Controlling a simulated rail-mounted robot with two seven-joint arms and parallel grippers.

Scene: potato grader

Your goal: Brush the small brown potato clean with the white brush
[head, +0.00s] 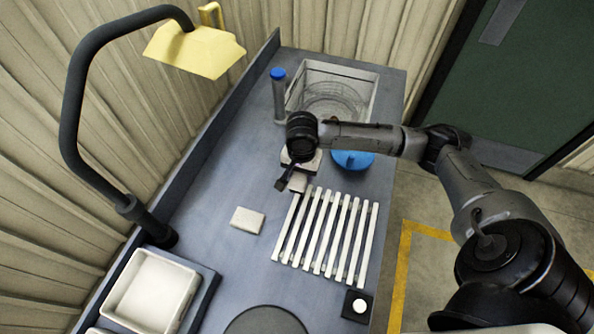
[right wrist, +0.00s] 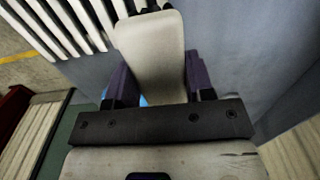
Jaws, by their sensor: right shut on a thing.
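My right gripper (head: 294,178) is over the bench, just beyond the far left end of the white slats. My left gripper is not in view.
White slats (head: 325,232) lie mid-bench, with an off-white block (head: 248,220) to their left. A blue round thing (head: 352,160), a blue-capped cylinder (head: 279,95) and a basin (head: 372,95) stand beyond. A white tray (head: 150,292) and dark disc (head: 265,322) are near.

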